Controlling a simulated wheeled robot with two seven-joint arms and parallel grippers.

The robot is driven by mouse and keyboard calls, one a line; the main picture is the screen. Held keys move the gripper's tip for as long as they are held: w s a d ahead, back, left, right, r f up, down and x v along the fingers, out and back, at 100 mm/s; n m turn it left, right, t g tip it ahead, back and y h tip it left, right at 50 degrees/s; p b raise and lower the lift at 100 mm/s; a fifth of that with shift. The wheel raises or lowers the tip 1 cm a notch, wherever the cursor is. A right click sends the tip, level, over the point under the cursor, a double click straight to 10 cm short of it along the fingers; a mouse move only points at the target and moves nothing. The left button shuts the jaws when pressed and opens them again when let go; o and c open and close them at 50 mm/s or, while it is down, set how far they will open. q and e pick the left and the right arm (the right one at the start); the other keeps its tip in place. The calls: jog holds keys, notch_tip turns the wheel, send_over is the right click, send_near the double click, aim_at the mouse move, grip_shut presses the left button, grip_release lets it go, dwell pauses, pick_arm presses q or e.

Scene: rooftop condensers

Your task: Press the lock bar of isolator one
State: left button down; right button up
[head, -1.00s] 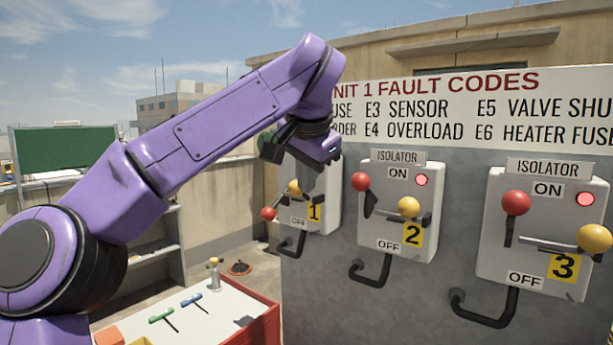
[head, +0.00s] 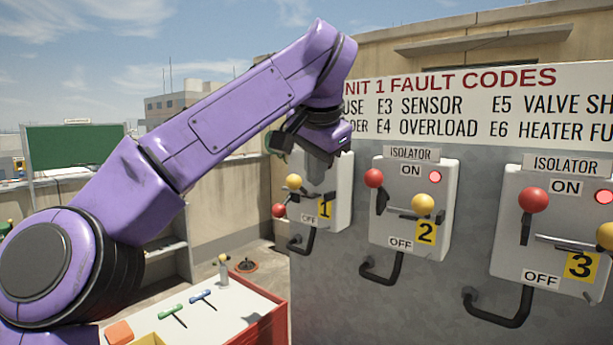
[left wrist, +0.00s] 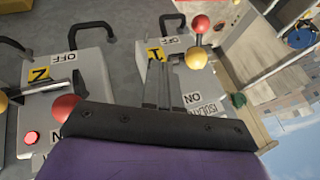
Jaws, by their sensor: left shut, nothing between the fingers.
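Isolator one (head: 340,190) is a light grey box with a yellow number label, left on the panel in the head view. Its red-knobbed handle (head: 279,210) points down-left near OFF. A yellow ball (head: 293,181) sits above that knob; the bar behind it is mostly hidden. My left gripper (head: 316,174) is shut and empty in front of the box, just right of the yellow ball. In the left wrist view, the shut fingers (left wrist: 163,82) lie over the box face, beside the yellow ball (left wrist: 195,60). Contact cannot be told. My right gripper is out of view.
Isolator two (head: 410,205) and isolator three (head: 555,230) stand to the right, their red knobs up and red lamps lit. Black hooked handles (head: 380,275) stick out below. A red-edged white bench (head: 240,310) with small tools stands lower left.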

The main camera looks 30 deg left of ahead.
pick_arm(q)
jog(key=p+v, duration=0.2)
jog(key=v, duration=0.8)
jog(key=shift+s+d, duration=0.1)
